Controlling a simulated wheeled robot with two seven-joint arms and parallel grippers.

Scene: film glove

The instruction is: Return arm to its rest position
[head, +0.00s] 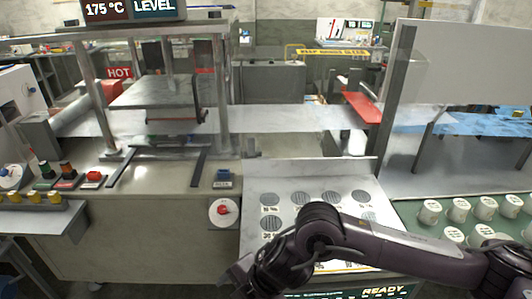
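My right arm (390,243) comes in from the lower right. It bends at a dark joint above the grey panel with round grilles (345,172) and runs down to the lower left. Its far end, where my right gripper (246,279) appears to be, is dark and partly cut off by the bottom edge. I cannot tell its fingers apart or see anything held. My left arm and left gripper are not in view.
Several white cups (458,209) stand on a green surface at right. A grey post (397,85) rises behind.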

